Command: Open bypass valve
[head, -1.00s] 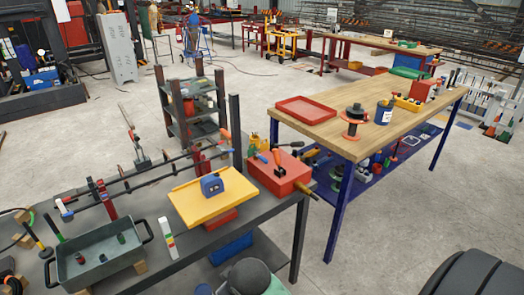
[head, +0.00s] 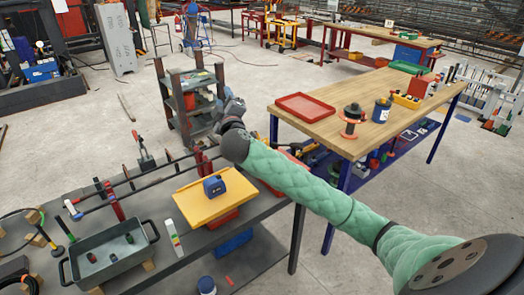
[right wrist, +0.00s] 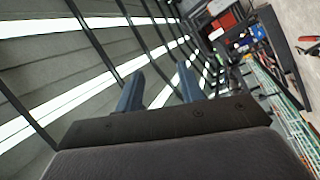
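My right arm reaches in from the lower right of the head view. Its gripper (head: 232,104) is raised above the far edge of the dark bench, in front of the shelf rack. In the right wrist view the two fingers (right wrist: 160,76) are apart with nothing between them, and the camera faces the roof. A red box (head: 271,188) on the bench's right end is mostly hidden behind my arm; earlier, orange-handled levers showed on it. I cannot tell for sure which part is the bypass valve. My left gripper is not in view.
The dark bench (head: 262,207) carries a yellow board (head: 194,205) with a blue device (head: 214,186), and a grey tray (head: 137,254). A wooden-topped table (head: 335,127) with a red tray (head: 305,107) stands right. A shelf rack (head: 190,75) stands behind the bench.

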